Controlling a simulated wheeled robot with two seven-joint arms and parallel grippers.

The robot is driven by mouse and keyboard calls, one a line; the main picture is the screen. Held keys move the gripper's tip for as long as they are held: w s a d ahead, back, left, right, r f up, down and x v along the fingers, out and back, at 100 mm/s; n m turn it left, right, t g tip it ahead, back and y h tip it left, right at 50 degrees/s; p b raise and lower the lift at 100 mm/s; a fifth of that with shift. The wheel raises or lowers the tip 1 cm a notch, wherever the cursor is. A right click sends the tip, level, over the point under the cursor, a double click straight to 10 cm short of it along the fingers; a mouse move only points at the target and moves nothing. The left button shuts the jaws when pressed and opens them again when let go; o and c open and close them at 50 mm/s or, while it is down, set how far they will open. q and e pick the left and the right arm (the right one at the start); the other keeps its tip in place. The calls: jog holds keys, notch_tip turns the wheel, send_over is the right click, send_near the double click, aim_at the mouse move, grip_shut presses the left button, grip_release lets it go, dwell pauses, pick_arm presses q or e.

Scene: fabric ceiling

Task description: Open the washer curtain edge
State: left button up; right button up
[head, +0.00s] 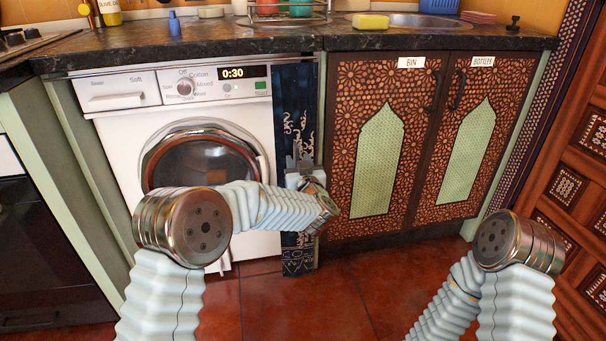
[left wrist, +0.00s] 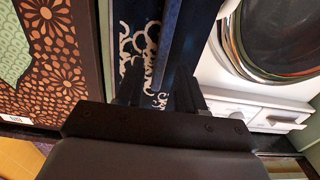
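The washer curtain (head: 297,115) is dark blue with a white pattern. It hangs bunched in a narrow strip at the right side of the white washer (head: 130,115). Its folds also show in the left wrist view (left wrist: 140,45). My left gripper (head: 300,165) is in front of the curtain strip. In the left wrist view my left gripper (left wrist: 158,92) has its two dark fingers apart, with patterned cloth and a raised fold showing between them. I cannot see the fingertips touching the cloth. The washer's round door (head: 208,160) is uncovered, partly hidden by my left arm. My right gripper is out of view.
The patterned cabinet doors (head: 345,100) are shut, right of the curtain. A dark stone counter (head: 300,43) runs above, with a sponge (head: 371,21) and a dish rack near the sink. The red tiled floor (head: 300,305) in front is clear.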

pick_arm(q)
jog(key=v, duration=1.3)
jog(key=shift+w+a+f, duration=0.1)
jog(key=shift+a, duration=0.05)
jog(key=s+a+f+m+g+h+p, duration=0.1)
jog(key=s+a+f+g+h+p, duration=0.25)
jog(key=f, duration=0.65)
jog(key=s+a+f+m+g+h+p, duration=0.1)
jog(key=s+a+f+g+h+p, duration=0.2)
jog(key=f, duration=0.8)
jog(key=s+a+f+g, duration=0.1)
jog(key=s+f+g, duration=0.2)
jog(key=s, duration=0.4)
jog(key=s+a+f+g+h+p, duration=0.1)
jog(key=s+a+f+g, duration=0.1)
jog(key=s, duration=0.6)
jog(key=s+a+f+n+g+h+p, duration=0.1)
jog(key=s+f+g, duration=0.3)
jog(key=s, duration=0.4)
jog(key=shift+a+g, duration=0.4)
jog(key=shift+g, duration=0.15)
jog(key=shift+f, duration=0.1)
